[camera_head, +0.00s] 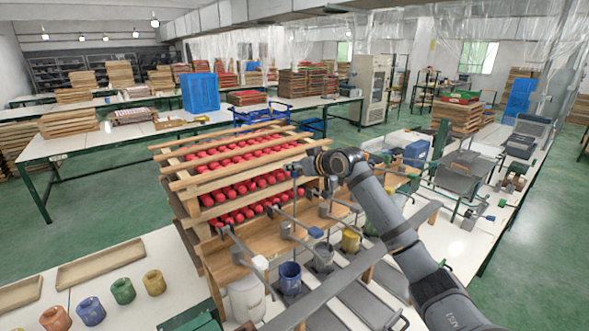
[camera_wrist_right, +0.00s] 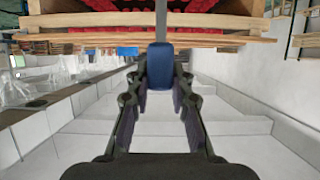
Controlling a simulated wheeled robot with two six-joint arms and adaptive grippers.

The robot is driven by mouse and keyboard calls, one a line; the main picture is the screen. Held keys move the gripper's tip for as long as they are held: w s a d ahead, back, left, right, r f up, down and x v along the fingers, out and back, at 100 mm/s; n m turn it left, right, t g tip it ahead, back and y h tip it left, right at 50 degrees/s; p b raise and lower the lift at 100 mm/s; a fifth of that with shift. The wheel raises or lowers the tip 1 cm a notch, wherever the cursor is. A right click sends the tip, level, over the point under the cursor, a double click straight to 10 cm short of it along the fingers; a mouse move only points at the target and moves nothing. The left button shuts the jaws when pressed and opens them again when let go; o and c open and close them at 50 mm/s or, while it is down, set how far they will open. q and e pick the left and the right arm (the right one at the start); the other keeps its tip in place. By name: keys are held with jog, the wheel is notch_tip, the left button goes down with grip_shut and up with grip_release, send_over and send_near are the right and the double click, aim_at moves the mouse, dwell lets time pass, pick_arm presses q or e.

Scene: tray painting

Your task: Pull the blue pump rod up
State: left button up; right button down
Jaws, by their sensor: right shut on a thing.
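My right gripper (camera_head: 306,168) is at the front of the rack of red pieces, above the row of pumps. In the right wrist view its fingers (camera_wrist_right: 160,88) are closed around a blue block-shaped handle (camera_wrist_right: 160,66). A thin grey rod (camera_wrist_right: 161,20) runs from that handle toward the top of the picture. A blue cup (camera_head: 290,278) stands below this part of the pump row. My left gripper is not in view.
A wooden rack (camera_head: 190,185) holds rows of red pieces beside the gripper. Grey and yellow (camera_head: 350,241) cups stand along the pump row. Another lever with a blue end (camera_head: 316,232) is close by. Several coloured pots, including a green one (camera_head: 123,290), stand on the left table.

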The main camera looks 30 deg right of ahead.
jog(key=shift+r, duration=0.3)
jog(key=c, duration=1.2)
grip_release()
jog(key=shift+o, duration=0.2)
jog(key=shift+f, duration=0.1)
jog(key=v, duration=0.7)
jog(key=shift+s, duration=0.2)
